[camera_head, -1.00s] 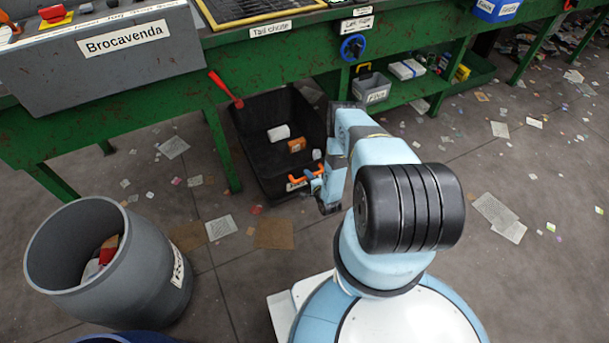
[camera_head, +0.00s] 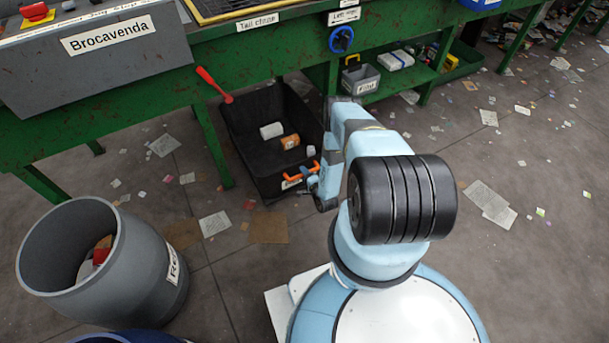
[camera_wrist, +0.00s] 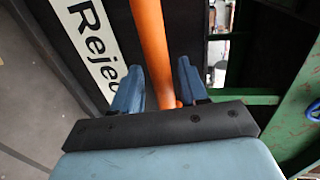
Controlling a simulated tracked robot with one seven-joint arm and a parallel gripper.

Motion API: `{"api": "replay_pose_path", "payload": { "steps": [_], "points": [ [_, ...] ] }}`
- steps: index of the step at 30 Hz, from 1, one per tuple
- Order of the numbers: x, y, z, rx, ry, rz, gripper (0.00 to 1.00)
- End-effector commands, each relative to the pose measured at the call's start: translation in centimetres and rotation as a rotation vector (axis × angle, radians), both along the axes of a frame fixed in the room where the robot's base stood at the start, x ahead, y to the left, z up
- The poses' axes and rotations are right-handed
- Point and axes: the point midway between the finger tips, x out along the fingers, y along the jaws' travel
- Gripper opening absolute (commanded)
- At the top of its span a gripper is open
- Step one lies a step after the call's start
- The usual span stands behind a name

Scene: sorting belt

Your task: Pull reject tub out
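The reject tub (camera_head: 246,122) is a black open bin on the floor under the green bench, with a white can-like item and an orange-brown box inside. Its front bears an orange handle (camera_head: 293,181) and a white label. In the wrist view the label (camera_wrist: 88,35) reads "Rejec", its end hidden, beside the orange handle bar (camera_wrist: 149,35). My gripper (camera_head: 311,181) is at the right end of the handle. In the wrist view the blue fingers of my gripper (camera_wrist: 160,80) stand one on each side of the bar, with slight gaps showing.
A grey round bin (camera_head: 88,250) stands at the left. A green bench leg (camera_head: 212,150) rises just left of the tub. A red lever (camera_head: 214,84) hangs above it. A low green shelf with a small grey box (camera_head: 361,78) is to the right. Papers litter the open floor in front.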

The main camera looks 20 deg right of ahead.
Motion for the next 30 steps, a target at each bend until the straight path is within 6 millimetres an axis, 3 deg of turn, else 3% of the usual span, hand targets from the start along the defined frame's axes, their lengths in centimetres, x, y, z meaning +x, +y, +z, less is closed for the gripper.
{"api": "replay_pose_path", "payload": {
  "steps": [5, 10, 24, 30],
  "points": [
    [0.0, 0.2, 0.1, 0.002, -0.002, 0.003, 0.43],
    [-1.4, 0.1, 0.3, 0.002, 0.000, 0.003, 0.43],
    [-9.9, -1.2, 2.0, 0.002, 0.001, 0.001, 0.43],
    [-12.4, -1.5, 2.5, 0.001, 0.001, 0.001, 0.43]
  ]
}}
